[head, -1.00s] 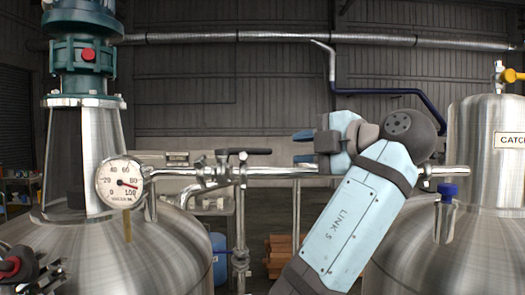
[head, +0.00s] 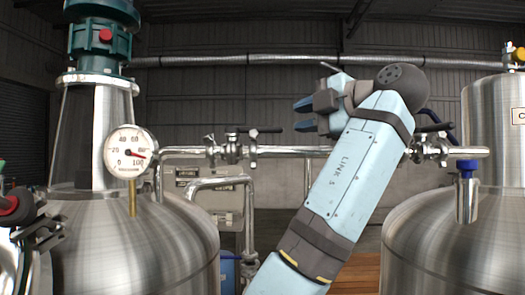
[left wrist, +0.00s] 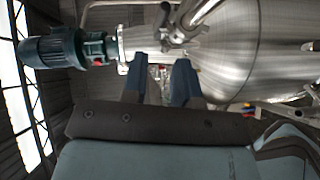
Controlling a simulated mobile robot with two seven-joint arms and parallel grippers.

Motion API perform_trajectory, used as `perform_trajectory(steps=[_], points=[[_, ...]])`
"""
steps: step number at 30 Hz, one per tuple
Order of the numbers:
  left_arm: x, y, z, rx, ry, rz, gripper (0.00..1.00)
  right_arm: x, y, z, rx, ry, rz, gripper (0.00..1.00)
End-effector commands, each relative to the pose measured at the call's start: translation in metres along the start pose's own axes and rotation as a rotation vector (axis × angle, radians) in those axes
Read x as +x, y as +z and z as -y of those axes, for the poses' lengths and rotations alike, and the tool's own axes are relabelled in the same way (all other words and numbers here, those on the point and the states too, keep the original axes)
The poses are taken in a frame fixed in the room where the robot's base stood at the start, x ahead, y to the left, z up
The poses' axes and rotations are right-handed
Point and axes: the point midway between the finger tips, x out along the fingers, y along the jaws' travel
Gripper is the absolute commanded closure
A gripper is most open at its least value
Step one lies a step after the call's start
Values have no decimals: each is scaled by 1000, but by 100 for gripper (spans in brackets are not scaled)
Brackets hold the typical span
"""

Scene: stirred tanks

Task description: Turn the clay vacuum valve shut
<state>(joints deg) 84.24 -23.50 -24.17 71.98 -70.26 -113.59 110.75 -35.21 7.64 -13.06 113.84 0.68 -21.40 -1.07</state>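A steel pipe (head: 290,151) runs between the two tanks. On it a valve with a black lever (head: 238,146) sits left of my gripper, its lever lying along the pipe. A second black-levered valve (head: 432,147) shows just right of my arm, partly hidden by it. I cannot tell which is the clay vacuum valve; no clay colour shows clearly. My left gripper (head: 302,114) is above the pipe, between these valves, touching neither. It is open and empty; its blue fingers stand apart in the left wrist view (left wrist: 160,62). My right gripper is not in view.
The left tank (head: 150,245) carries a round dial (head: 130,151) and a green motor (head: 102,35). The right tank (head: 465,245) has a blue-capped fitting (head: 467,185). A red-and-black fitting (head: 15,207) stands at the left edge. A lower bent pipe (head: 215,183) runs below.

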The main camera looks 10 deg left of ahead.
Motion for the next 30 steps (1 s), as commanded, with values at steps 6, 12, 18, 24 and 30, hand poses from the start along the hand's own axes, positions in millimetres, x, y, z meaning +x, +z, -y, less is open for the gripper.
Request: perform_trajectory(steps=[6, 12, 18, 24, 30], points=[[25, -1, 0, 2, -6, 4, 73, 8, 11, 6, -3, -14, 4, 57], [68, -1, -1, 2, -5, 3, 73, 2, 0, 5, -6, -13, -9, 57], [99, -2, 0, 0, -3, 3, 73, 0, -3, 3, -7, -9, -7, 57], [113, -2, 0, 0, -2, 2, 73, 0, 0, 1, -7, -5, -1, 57], [114, -2, 1, 0, -2, 1, 73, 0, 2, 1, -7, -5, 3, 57]])
